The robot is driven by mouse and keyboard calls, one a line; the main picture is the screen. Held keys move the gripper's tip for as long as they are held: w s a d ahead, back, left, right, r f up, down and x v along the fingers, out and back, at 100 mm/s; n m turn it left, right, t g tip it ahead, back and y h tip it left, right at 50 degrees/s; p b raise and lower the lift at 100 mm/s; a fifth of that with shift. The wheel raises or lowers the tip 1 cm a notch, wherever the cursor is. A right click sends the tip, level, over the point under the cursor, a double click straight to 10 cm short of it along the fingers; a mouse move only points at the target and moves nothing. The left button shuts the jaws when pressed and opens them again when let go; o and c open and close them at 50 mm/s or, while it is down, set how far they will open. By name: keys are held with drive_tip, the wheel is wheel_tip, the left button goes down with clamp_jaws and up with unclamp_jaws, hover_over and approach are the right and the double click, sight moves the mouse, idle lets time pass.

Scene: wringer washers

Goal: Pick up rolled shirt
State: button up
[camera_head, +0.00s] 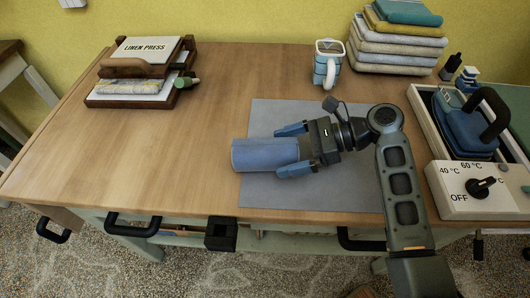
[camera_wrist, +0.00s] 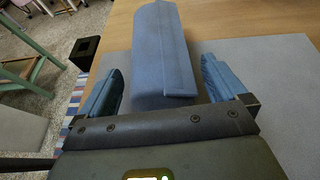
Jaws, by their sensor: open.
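The rolled shirt (camera_head: 262,154) is a blue cloth cylinder. It lies across the left edge of a grey mat (camera_head: 345,190), partly on the bare wood. My gripper (camera_head: 282,150) is open, with one blue finger on the far side of the roll and one on the near side, around its right end. In the wrist view the shirt (camera_wrist: 163,50) runs away from my gripper (camera_wrist: 163,88), between the two fingers. Gaps show between the fingers and the cloth there.
A wooden tray with a linen press booklet (camera_head: 148,48) is at the back left. A blue iron (camera_head: 468,128) and a heat dial box (camera_head: 478,190) are right. The table's left middle is clear.

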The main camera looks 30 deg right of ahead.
drive_tip(key=shift+w+a+f, duration=0.1)
drive_tip(key=shift+a, duration=0.15)
drive_tip(key=shift+c, duration=0.4)
drive_tip(key=c, duration=1.2)
